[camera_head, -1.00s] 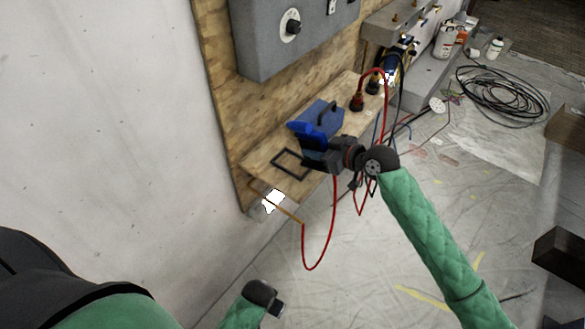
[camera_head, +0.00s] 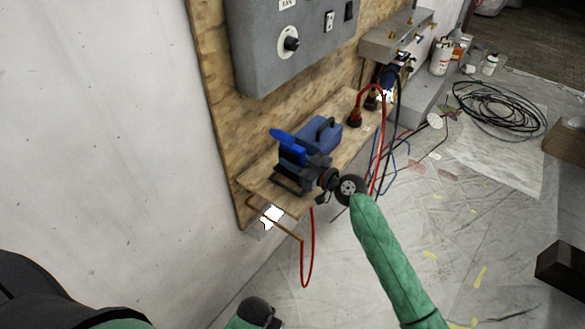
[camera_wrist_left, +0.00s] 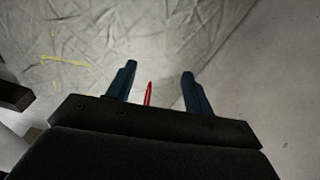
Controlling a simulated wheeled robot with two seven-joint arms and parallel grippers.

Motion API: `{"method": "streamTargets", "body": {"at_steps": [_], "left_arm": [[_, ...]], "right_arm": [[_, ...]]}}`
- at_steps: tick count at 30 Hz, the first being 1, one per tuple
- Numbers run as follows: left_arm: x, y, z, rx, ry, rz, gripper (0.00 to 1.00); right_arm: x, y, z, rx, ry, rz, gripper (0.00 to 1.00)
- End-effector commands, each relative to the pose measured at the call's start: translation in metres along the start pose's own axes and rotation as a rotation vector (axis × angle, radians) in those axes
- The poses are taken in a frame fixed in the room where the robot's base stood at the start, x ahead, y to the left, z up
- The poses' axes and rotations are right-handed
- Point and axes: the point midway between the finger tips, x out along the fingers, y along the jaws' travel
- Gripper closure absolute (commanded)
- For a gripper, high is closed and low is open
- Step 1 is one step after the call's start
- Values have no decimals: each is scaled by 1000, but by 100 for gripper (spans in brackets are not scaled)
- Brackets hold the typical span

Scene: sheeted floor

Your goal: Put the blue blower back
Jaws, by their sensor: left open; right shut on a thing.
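The blue blower (camera_head: 288,145) is upright over the black rectangular frame (camera_head: 284,187) on the wooden shelf. My right gripper (camera_head: 313,168) is shut on the blower from its right side. Whether the blower's base touches the shelf is hard to tell, as the gripper and dark lower part hide it. My left gripper is low at the bottom edge of the head view, where only its dark wrist shows. In the left wrist view its two blue fingers (camera_wrist_left: 160,85) are apart with nothing between them.
A blue box with a handle (camera_head: 320,134) sits behind the blower. A grey control panel (camera_head: 290,50) hangs above the shelf. A red hose (camera_head: 305,262) dangles below the shelf front. A black cable coil (camera_head: 500,105) lies on the sheeted floor.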

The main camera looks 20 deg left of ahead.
Motion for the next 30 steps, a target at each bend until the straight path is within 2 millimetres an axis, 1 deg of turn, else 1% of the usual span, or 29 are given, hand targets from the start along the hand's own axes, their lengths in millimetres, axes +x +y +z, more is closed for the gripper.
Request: {"method": "streamTargets", "body": {"at_steps": [6, 10, 19, 30], "left_arm": [[23, -3, 6, 0, -6, -4, 48], [32, -4, 9, 0, -6, -5, 48], [34, -4, 9, 0, -5, -5, 48], [27, -4, 7, 1, -5, -4, 48]], "right_arm": [[0, 0, 26, 5, 0, 1, 76], [0, 0, 37, 2, 1, 1, 76], [0, 0, 39, 0, 1, 0, 76], [0, 0, 41, 0, 1, 0, 76]]}}
